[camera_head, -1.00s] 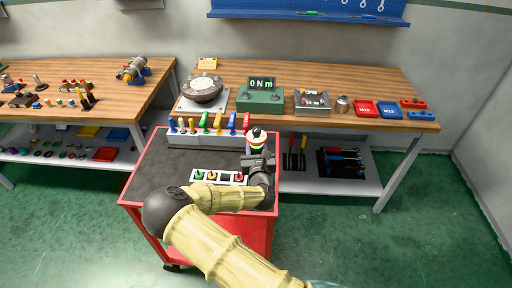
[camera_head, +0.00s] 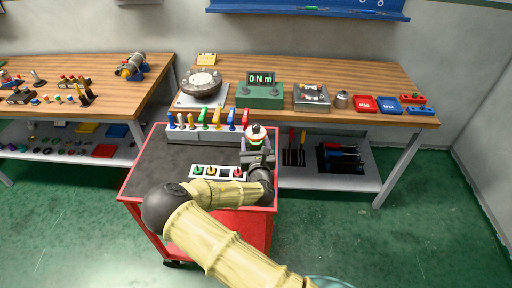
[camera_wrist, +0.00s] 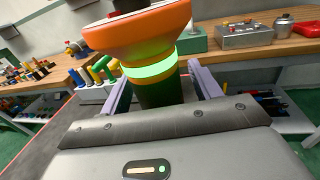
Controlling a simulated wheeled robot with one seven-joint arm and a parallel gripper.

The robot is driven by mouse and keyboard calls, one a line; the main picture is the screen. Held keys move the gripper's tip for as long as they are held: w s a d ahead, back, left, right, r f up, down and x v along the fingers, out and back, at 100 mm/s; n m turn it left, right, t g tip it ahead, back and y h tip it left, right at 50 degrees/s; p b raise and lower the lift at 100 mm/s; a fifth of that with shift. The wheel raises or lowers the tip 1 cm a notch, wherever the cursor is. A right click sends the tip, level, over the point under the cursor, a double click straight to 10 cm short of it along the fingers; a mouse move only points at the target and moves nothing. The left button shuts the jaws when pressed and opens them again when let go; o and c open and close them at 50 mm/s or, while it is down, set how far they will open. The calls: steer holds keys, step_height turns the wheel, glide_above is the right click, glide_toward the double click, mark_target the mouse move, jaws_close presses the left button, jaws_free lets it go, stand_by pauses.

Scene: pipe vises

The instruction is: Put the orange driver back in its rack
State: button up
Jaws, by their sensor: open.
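An upright piece with a black top, an orange flared collar, a lit green ring and a dark green lower body (camera_wrist: 160,70) stands between my gripper's fingers. I cannot tell for sure that it is the orange driver. A pale rack (camera_head: 205,136) with several coloured upright handles stands along the cart's back edge, left of my gripper.
A white tray (camera_head: 217,173) with green, yellow and red knobs lies on the dark top of the red cart (camera_head: 160,165), beside my forearm. The wooden bench (camera_head: 345,80) behind holds a green display box (camera_head: 260,94) and a grey box (camera_head: 311,97). The cart top's left side is clear.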

steer(key=s+d+p, duration=0.2)
steer(key=s, duration=1.5)
steer(key=shift+r, duration=0.15)
steer(key=shift+s+d, duration=0.1)
steer(key=shift+d, duration=0.05)
stand_by(0.5)
steer(key=s+d+f+m+g+h, duration=0.1)
steer(key=d+f+m+g+h, duration=0.3)
steer(key=m, duration=0.7)
steer(key=s+d+f+m+g+h, duration=0.2)
steer(key=d+m+g, duration=0.5)
steer(key=m, duration=0.4)
steer(key=s+d+r+m+g+y, duration=0.2)
steer(key=s+r+m, duration=0.2)
steer(key=r+m, duration=0.3)
steer(key=s+d+r+m+g+y, duration=0.1)
steer(key=s+r+m, duration=0.3)
steer(key=r+m, duration=0.4)
step_height(320, 180, up, 2)
steer(key=shift+s+d+g+y, duration=0.25)
steer(key=shift+d+g+y, duration=0.15)
steer(key=shift+d+g, duration=0.35)
steer(key=shift+d, duration=0.1)
